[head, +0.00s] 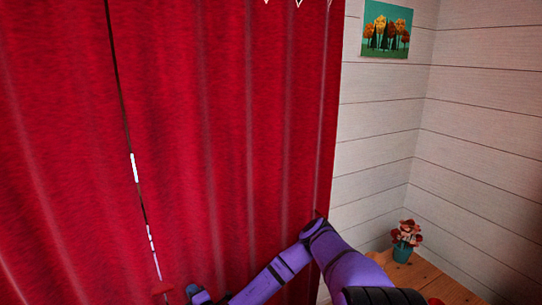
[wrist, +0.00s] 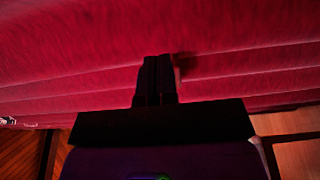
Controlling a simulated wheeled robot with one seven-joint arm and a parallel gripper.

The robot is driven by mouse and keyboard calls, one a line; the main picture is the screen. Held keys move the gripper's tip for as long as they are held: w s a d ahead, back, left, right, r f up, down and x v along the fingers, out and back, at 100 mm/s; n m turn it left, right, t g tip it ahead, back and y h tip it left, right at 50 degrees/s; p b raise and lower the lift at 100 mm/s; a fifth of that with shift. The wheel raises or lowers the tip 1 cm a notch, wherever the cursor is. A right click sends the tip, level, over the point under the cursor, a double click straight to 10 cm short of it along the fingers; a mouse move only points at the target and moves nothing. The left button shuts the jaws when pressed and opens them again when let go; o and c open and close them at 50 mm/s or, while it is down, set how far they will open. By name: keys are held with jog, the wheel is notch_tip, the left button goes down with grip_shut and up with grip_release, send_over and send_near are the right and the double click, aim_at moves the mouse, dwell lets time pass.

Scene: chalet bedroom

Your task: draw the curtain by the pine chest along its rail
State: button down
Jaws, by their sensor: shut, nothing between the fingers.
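Red curtains fill the left and middle of the head view, split by a narrow gap into a left panel (head: 60,150) and a right panel (head: 230,130). The right panel hangs closest to the pine chest (head: 425,279), whose top shows at lower right. My purple arm reaches from the lower right across the front of the right panel. In the wrist view my gripper (wrist: 158,62) is shut and empty, its fingers pointing at the red curtain cloth (wrist: 100,60). I cannot tell whether the fingertips touch the cloth. The rail is not visible.
A potted flower (head: 405,240) stands on the chest near my arm. A tree picture (head: 386,30) hangs on the white plank wall (head: 380,120). Light shows through the gap between the panels. Wooden floor (wrist: 25,150) shows at the wrist view's lower left.

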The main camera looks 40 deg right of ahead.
jog(key=s+a, duration=0.1)
jog(key=s, duration=0.5)
jog(key=shift+s+a, duration=0.25)
jog(key=shift+a, duration=0.05)
dwell(0.7)
